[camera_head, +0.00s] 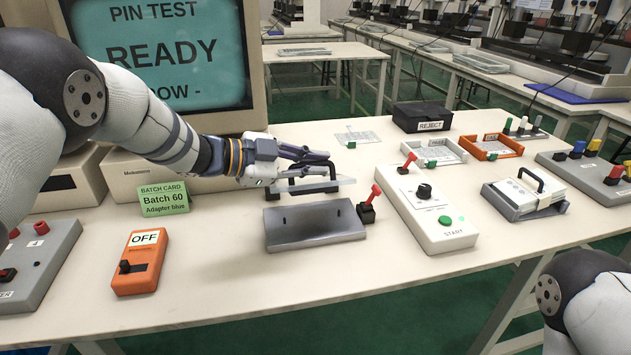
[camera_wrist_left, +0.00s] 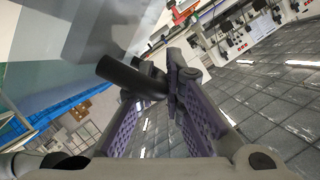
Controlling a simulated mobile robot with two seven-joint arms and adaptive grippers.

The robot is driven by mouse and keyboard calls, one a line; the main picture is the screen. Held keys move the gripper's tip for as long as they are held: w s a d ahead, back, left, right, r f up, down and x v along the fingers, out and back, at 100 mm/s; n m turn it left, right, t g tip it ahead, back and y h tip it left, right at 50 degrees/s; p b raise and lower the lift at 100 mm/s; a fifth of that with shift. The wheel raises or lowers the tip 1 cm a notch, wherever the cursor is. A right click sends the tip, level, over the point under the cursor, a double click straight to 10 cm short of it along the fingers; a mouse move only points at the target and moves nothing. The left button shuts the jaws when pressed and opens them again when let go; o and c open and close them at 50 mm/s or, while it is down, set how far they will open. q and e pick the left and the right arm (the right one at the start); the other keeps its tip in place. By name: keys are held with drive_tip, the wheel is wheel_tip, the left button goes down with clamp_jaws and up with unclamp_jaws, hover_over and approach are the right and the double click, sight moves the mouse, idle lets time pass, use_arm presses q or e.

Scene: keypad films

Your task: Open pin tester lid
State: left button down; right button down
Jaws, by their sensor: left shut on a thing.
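The pin tester (camera_head: 292,236) is a low grey sloped block at the middle of the table. Its clear lid (camera_head: 343,184) shows as a thin, nearly edge-on plate above the block's back edge. A black handle (camera_head: 292,189) is on the lid. My left gripper (camera_head: 322,160) is shut on this handle, reaching in from the left. In the left wrist view the dark handle bar (camera_wrist_left: 122,72) sits between the purple-padded fingers (camera_wrist_left: 160,85). The lid's hinge is hard to make out. My right gripper is out of view; only part of that arm shows at lower right.
A red-knobbed lever (camera_head: 367,207) stands close right of the tester, beside a white START box (camera_head: 428,210). The monitor (camera_head: 160,60) reads READY. The table front is clear.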

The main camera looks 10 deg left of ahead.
use_arm(q)
drive_tip(key=shift+w+a+r, duration=0.35)
drive_tip(key=shift+w+r, duration=0.45)
drive_tip(key=shift+w, duration=0.05)
drive_tip(key=c, duration=2)
unclamp_jaws()
drive_tip(key=shift+o, duration=0.2)
